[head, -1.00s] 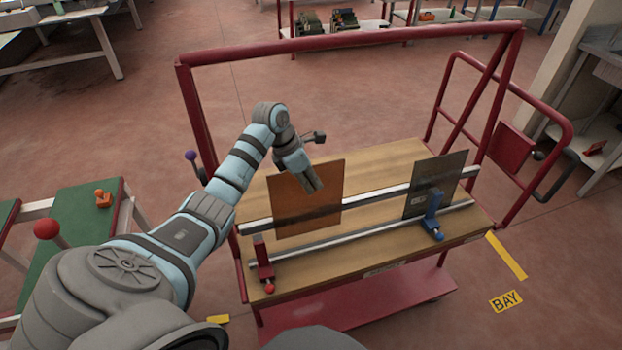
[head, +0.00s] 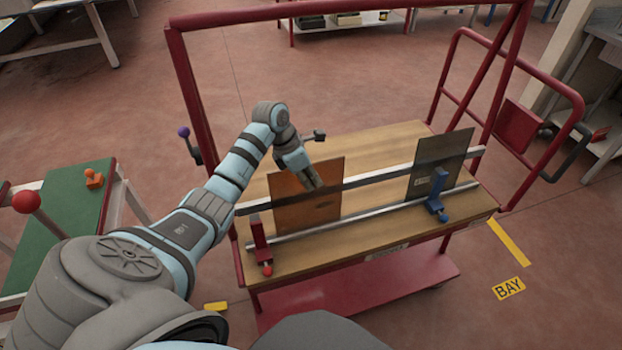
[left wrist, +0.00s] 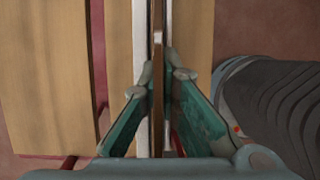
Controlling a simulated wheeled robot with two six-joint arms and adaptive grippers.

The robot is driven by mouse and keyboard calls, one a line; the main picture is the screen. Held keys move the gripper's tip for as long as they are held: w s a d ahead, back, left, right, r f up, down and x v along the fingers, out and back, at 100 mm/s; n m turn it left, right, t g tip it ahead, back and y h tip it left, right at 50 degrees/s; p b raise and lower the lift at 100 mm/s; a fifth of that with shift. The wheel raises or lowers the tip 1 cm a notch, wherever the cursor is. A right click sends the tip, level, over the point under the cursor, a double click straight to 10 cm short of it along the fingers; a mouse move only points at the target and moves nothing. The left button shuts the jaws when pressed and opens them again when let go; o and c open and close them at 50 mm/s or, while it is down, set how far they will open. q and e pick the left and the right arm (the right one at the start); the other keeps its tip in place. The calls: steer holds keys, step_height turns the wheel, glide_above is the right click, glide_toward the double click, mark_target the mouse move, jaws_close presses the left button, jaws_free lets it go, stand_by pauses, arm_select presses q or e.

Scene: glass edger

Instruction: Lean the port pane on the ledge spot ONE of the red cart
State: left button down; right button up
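My left gripper (head: 312,182) is shut on the top edge of a translucent brown pane (head: 300,207). In the left wrist view the two fingers (left wrist: 161,75) close on the pane's thin edge from both sides. The pane stands nearly upright at the left part of the red cart (head: 345,315), overlapping the long upper rail. Its lower edge is at the lower rail (head: 355,215); I cannot tell if it touches. A grey pane (head: 438,160) leans on the upper rail at the right. No label for spot one is readable. My right gripper is not in view.
A red stop (head: 259,240) stands at the rails' left end and a blue stop (head: 436,195) before the grey pane. The cart's tall red frame (head: 350,14) rises behind. A green table (head: 70,205) is at left. The wooden deck between the panes is clear.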

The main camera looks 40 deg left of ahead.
arm_select(q)
steer(key=shift+f+b, duration=0.4)
steer(key=shift+f, duration=0.05)
stand_by(0.4)
steer(key=c, duration=1.7)
jaws_free()
steer(key=shift+s, duration=0.1)
steer(key=shift+a+r, duration=0.1)
steer(key=shift+r, duration=0.25)
steer(key=s+a, duration=0.2)
steer(key=s, duration=0.1)
steer(key=s+a, duration=0.6)
steer(key=shift+s+r, duration=0.15)
steer(key=shift+r, duration=0.05)
